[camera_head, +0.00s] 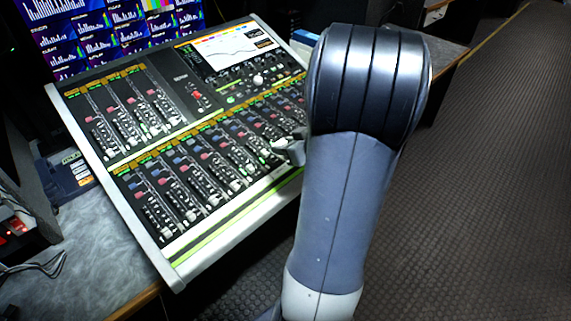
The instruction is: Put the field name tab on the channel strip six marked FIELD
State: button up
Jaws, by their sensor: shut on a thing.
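The mixing console (170,262) stands tilted across the left and middle of the camera_head view, with several channel strips in its front bank (200,170). The strip labels are too small to read, so I cannot tell which one is marked FIELD. My gripper (282,147) is low over the right part of the front bank, partly hidden behind my own arm. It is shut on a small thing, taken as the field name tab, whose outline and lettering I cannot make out. I cannot tell whether it touches the console.
A monitor (95,35) with bar graphs stands behind the console. A small screen (235,48) is at the console's top right. Small boxes (78,172) and cables (35,265) lie on the grey desk (95,250) at left. Open floor (480,200) is at right.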

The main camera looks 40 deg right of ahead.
notch_tip(320, 180, down, 9)
jog(key=b, duration=0.3)
jog(key=o, duration=0.9)
jog(key=shift+f, duration=0.1)
jog(key=shift+o, duration=0.2)
jog(key=shift+s+r, duration=0.1)
jog(key=shift+r, duration=0.1)
jog(key=p+v, duration=0.3)
jog(key=v, duration=0.8)
jog(key=shift+s, duration=0.35)
jog(key=shift+d+r, duration=0.1)
jog(key=shift+r, duration=0.05)
